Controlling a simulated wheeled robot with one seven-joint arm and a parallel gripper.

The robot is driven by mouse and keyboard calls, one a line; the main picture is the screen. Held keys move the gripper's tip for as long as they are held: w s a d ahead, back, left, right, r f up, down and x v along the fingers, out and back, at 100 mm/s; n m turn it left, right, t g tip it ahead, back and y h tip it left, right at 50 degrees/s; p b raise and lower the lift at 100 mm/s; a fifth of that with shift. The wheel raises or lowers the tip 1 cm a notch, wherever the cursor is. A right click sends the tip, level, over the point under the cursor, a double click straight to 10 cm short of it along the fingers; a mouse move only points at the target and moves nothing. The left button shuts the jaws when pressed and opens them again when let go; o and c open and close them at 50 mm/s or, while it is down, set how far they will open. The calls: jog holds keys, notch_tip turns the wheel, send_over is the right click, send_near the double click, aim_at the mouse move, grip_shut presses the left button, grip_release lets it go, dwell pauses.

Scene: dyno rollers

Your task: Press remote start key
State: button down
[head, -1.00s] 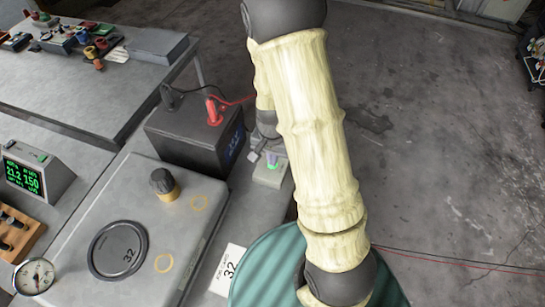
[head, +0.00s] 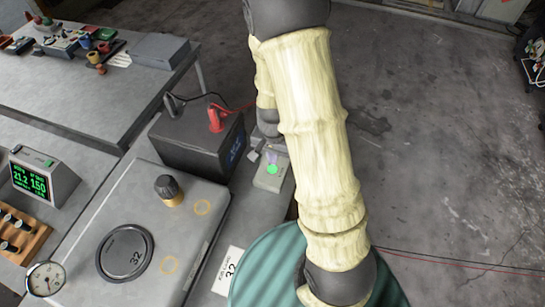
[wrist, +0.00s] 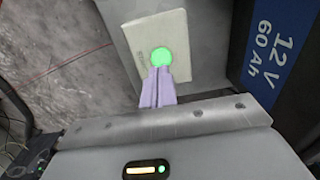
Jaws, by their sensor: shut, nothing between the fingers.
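The remote start key is a pale box (head: 266,184) with a round green button (head: 272,169), beside the black battery. The button glows bright green. In the wrist view the same box (wrist: 178,32) lies near the top, with the green button (wrist: 162,56) right at my fingertips. My gripper (wrist: 160,72) is shut and empty, its pale purple fingers together and pointing at the button. The tips overlap the button's lower edge in this view; I cannot tell whether they touch it. In the head view my gripper (head: 271,156) is small and partly hidden by my arm.
The black 12 V battery (head: 192,150) with red and black clamps stands close by. A grey unit (head: 145,235) with a round "32" cap is in front. A green-digit display (head: 42,178) stands at left. A teal ribbed drum (head: 265,270) lies below my arm.

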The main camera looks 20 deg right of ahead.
aim_at(273, 170)
notch_tip(273, 170, up, 10)
jog(key=shift+w, duration=0.15)
jog(key=shift+f, duration=0.15)
dwell(0.6)
jog(key=s+r+n+t, duration=0.2)
jog(key=s+r+n, duration=0.2)
jog(key=s+n, duration=0.3)
jog(key=shift+s+d, duration=0.2)
jog(key=shift+s, duration=0.25)
jog(key=shift+r, duration=0.1)
jog(key=shift+a, duration=0.15)
dwell(2.2)
